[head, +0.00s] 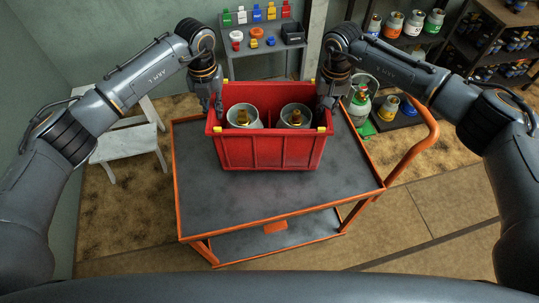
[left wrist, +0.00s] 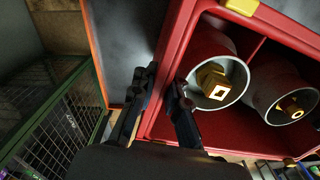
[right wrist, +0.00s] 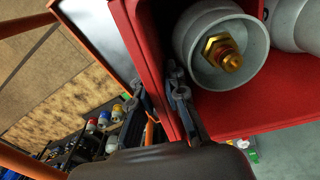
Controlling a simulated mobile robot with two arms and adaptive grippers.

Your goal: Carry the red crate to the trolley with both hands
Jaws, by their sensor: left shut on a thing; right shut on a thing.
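The red crate (head: 265,155) has yellow corner pieces and is over the far part of the trolley's dark top (head: 215,205). It looks level; I cannot tell whether its base touches the top. Two pale-collared cylinders with brass valves stand inside it, the left one (head: 243,115) and the right one (head: 295,115). My left gripper (head: 214,104) is shut on the crate's left wall, with its fingers (left wrist: 164,77) astride the rim. My right gripper (head: 325,104) is shut on the right wall, its fingers (right wrist: 155,77) astride that rim. The crate's underside is hidden.
The trolley's orange handle (head: 416,150) curves out on the right. A white stool (head: 126,148) stands left. A grey bench (head: 262,40) with coloured items is behind. Cylinders (head: 360,105) and shelves (head: 500,35) stand at right. The trolley's near top is clear.

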